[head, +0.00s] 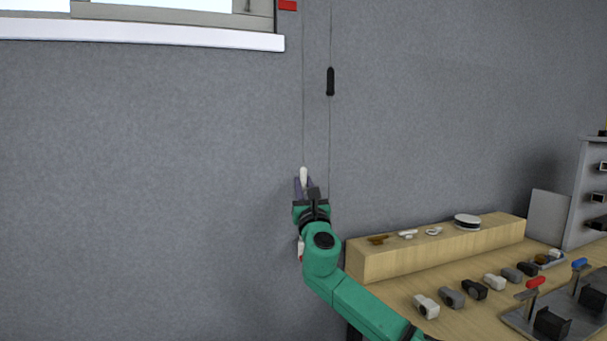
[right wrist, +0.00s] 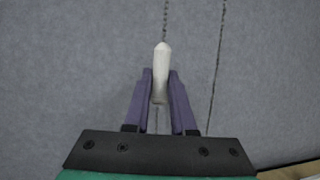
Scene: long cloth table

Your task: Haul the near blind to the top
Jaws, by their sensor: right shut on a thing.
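Two thin cords hang down the grey wall right of the window. The left cord ends in a white pull (head: 303,174), and the other cord carries a black pull (head: 331,81) higher up. My right gripper (head: 304,186) is at the white pull. In the right wrist view, the purple fingers (right wrist: 160,88) are shut on the white pull (right wrist: 161,62), with its tip sticking up between them. The blind itself does not show; only the lower part of the window (head: 180,12) is in view. My left gripper is not in view.
A wooden table (head: 395,288) stands at the lower right, with a raised wooden block (head: 440,256) and several small fittings on it. A grey shelf unit (head: 590,190) is at the far right. The wall left of the cords is clear.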

